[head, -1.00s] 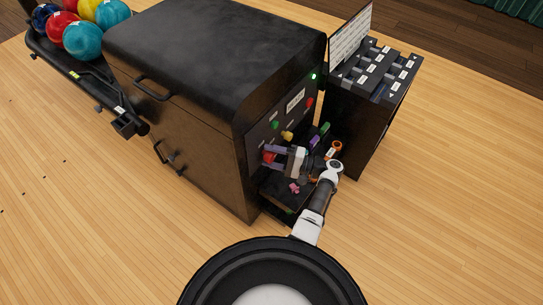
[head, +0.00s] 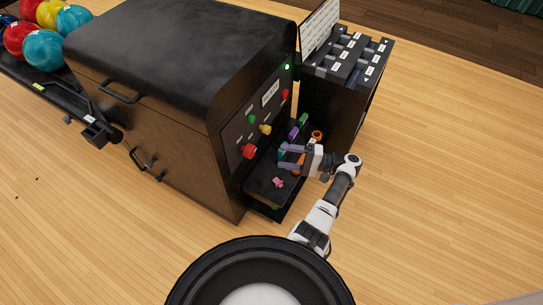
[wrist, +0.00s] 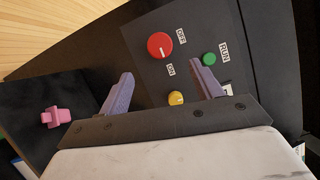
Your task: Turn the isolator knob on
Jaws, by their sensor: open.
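The red isolator knob (head: 248,152) is on the dark control panel of the big black machine. In the wrist view the red knob (wrist: 159,46) sits beyond my fingertips, between labels reading OFF and ON. A small pale mark shows on its face, but I cannot tell for sure which label it points to. My gripper (head: 281,157) is open and empty, to the right of the knob and clear of it. Its two purple fingers (wrist: 160,70) are spread wide in the wrist view.
A yellow knob (head: 265,129) and a green RUN button (wrist: 209,59) are near the red knob. Below the panel, a black shelf (head: 262,188) holds a pink piece (head: 278,182) and other small coloured items. A black cabinet (head: 335,115) stands behind my gripper. Floor at right is clear.

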